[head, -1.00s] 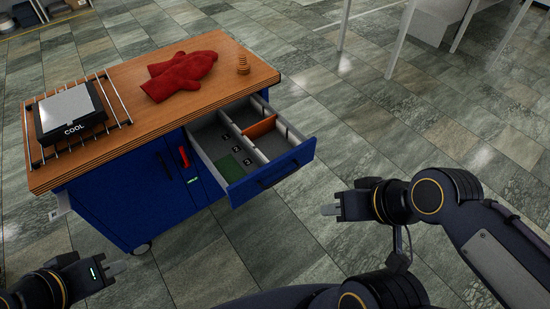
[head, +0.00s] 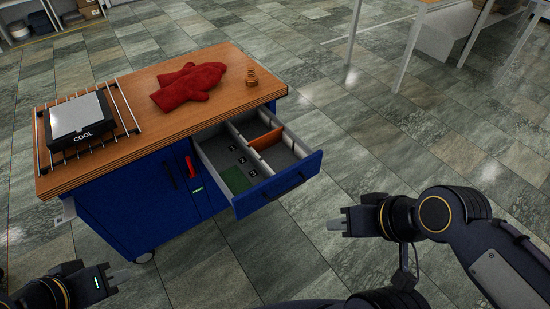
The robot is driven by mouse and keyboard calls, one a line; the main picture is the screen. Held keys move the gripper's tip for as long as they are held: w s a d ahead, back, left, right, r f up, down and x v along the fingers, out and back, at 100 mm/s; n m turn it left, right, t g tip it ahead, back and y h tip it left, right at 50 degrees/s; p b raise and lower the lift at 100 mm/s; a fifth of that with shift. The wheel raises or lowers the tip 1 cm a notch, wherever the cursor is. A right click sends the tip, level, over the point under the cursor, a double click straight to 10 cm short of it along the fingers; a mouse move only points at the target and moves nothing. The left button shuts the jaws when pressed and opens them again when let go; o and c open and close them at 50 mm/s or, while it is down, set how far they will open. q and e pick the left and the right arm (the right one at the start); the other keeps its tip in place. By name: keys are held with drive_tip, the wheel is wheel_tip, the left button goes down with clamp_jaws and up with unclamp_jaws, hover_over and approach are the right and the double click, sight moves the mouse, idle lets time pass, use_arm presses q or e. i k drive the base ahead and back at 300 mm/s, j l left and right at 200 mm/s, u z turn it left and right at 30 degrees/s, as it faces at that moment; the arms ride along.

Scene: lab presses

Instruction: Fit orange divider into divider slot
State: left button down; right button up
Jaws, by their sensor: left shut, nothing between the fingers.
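The orange divider (head: 266,139) stands in the right compartment of the open drawer (head: 287,188), crosswise between a long grey partition and the drawer's side. I cannot tell whether its lower edge is seated in a slot. The slot itself is too small to make out. My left gripper (head: 123,278) is at the lower left, shut and empty, well away from the drawer. My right gripper (head: 336,224) is in front of the drawer's right corner, apart from it. Its fingers are too small to tell whether they are open.
The blue cabinet (head: 128,203) has a wooden top with red mitts (head: 188,86), a small wooden spool-like piece (head: 252,77) and a black COOL box (head: 80,119) on a wire rack. The drawer holds a green patch (head: 236,180).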

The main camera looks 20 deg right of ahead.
sight(273, 173)
drive_tip(key=l+u, duration=0.1)
drive_tip(key=u, duration=0.25)
drive_tip(key=i+l+u, duration=0.1)
drive_tip(key=u, duration=0.3)
drive_tip(key=l+u, duration=0.2)
drive_tip(key=u, duration=0.15)
drive_tip(key=l+u, duration=0.3)
drive_tip(key=l, duration=0.5)
drive_tip(key=l+u, duration=0.3)
drive_tip(key=l, duration=0.5)
drive_tip(key=i+l, duration=0.1)
drive_tip(key=l, duration=0.2)
drive_tip(key=i+l, duration=0.1)
drive_tip(key=l, duration=0.15)
